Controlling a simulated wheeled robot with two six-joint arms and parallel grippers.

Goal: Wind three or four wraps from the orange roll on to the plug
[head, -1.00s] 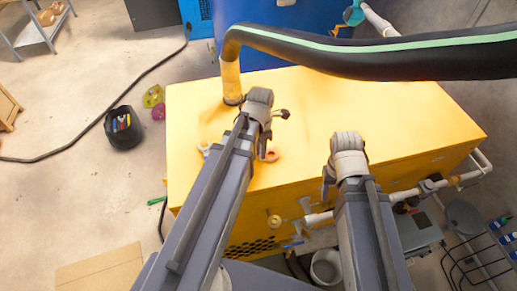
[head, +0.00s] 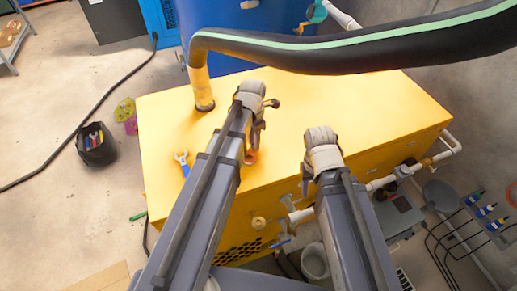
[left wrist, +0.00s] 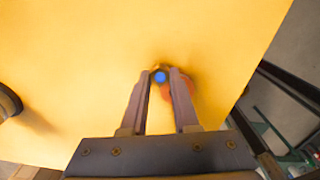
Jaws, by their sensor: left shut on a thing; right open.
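The plug (left wrist: 161,76), a small brass-coloured piece with a blue end, is between my left fingertips in the left wrist view. My left gripper (left wrist: 161,80) is shut on it, over the yellow cabinet top. The orange roll (head: 250,157) is near the cabinet's front edge, partly hidden by my left gripper (head: 254,146) in the head view. In the left wrist view the roll (left wrist: 187,87) shows blurred behind the right finger. I cannot tell if the plug touches it. My right gripper (head: 305,187) is open, to the right, by the cabinet's front edge.
A wrench with a blue handle (head: 183,162) lies on the yellow cabinet (head: 340,95), left of my left arm. A thick black hose (head: 350,58) with a green stripe crosses above its back. Valves and pipes (head: 385,182) line its front. The top's right part is clear.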

